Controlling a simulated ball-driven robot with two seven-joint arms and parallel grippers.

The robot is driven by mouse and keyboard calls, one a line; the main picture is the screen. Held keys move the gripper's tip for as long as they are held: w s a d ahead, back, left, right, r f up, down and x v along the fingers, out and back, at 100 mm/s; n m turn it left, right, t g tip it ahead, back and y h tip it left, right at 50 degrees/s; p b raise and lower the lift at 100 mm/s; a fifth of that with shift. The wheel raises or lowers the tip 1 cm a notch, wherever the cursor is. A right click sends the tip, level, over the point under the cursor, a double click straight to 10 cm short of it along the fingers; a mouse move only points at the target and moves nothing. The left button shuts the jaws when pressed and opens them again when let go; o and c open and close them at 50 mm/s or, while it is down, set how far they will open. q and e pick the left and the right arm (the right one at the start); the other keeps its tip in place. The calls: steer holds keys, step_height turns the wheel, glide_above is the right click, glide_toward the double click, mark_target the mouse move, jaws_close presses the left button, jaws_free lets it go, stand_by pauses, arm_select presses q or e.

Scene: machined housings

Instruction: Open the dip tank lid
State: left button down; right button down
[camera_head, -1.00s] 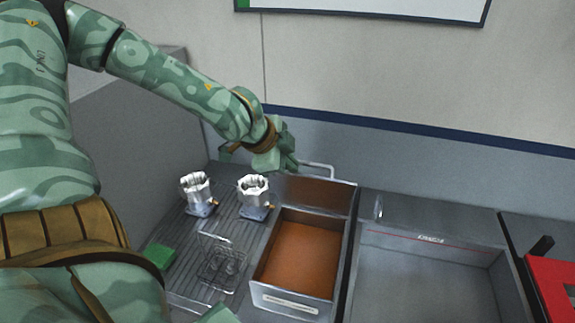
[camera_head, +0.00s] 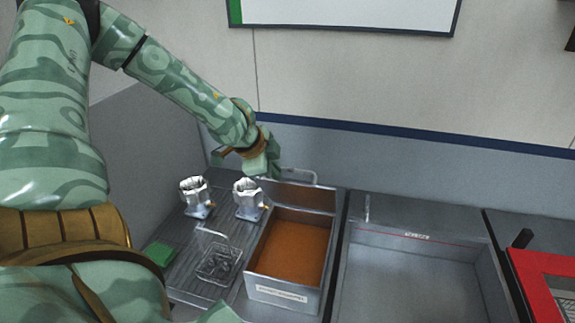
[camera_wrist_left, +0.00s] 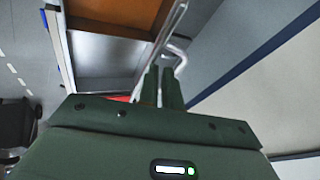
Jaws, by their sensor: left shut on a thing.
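The dip tank (camera_head: 283,297) is an open grey metal box with a label on its front and brown-orange liquid inside. Its lid (camera_head: 305,196) stands raised along the tank's back edge, leaving the top uncovered. A thin metal bar handle (camera_head: 303,173) runs along the lid's upper edge. My left gripper (camera_head: 275,172) is at the left end of this handle, shut on it. My right gripper is not in view.
Two silvery housings (camera_head: 195,193) (camera_head: 247,196) stand on the ribbed drainboard (camera_head: 180,240) left of the tank. A wire basket (camera_head: 218,265) and a green block (camera_head: 160,254) lie nearer. A wide empty basin (camera_head: 410,280) and a red-framed thing (camera_head: 535,270) are to the right.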

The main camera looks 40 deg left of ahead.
arm_select(q)
steer(key=shift+a+f+g+y+p, duration=0.15)
steer(key=shift+a+g+y+p, duration=0.1)
steer(key=shift+g+y+p, duration=0.05)
steer(key=shift+a, duration=0.1)
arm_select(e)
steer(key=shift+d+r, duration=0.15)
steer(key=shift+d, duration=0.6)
arm_select(q)
steer(key=shift+f, duration=0.1)
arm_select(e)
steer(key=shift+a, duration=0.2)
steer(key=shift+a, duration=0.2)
